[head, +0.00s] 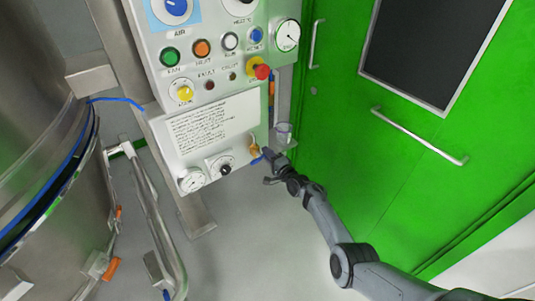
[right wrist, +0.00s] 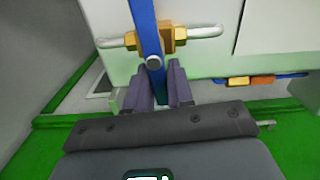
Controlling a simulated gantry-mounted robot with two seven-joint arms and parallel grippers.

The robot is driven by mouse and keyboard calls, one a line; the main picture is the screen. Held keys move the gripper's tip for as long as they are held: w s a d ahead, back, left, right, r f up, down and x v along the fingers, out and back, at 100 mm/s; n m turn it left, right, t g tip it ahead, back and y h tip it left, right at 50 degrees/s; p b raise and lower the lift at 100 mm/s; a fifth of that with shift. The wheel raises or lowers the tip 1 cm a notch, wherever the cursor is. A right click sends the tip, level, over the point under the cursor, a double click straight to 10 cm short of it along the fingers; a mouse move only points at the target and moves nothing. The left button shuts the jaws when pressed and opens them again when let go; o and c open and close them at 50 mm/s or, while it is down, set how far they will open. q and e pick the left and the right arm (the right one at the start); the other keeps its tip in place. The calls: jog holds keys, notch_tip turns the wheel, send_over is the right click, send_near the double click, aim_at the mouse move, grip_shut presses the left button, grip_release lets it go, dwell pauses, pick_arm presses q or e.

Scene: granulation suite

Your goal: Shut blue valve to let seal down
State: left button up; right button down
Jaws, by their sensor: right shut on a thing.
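The blue valve has a brass body (head: 254,149) at the lower right edge of the control panel, with a short blue handle (head: 257,160) beside my right gripper (head: 268,172). A blue band (head: 40,205), perhaps the seal, rings the steel vessel (head: 35,90) at the left. My left gripper is out of view.
The control panel (head: 215,95) carries buttons, a red emergency knob (head: 262,71) and gauges. A blue tube (head: 118,100) runs from the panel towards the vessel. A green door (head: 370,150) with a handle (head: 420,135) stands at the right. The floor (head: 250,240) below the panel is clear.

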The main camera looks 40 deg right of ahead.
jog(key=shift+f+m, duration=0.15)
jog(key=shift+m, duration=0.45)
jog(key=c, duration=1.1)
grip_release()
jog(key=s+p, duration=0.2)
jog(key=s, duration=0.1)
jog(key=s+p, duration=0.2)
jog(key=s, duration=0.2)
jog(key=s+a+p, duration=0.1)
jog(key=s+p, duration=0.1)
jog(key=s, duration=0.1)
jog(key=shift+s, duration=0.4)
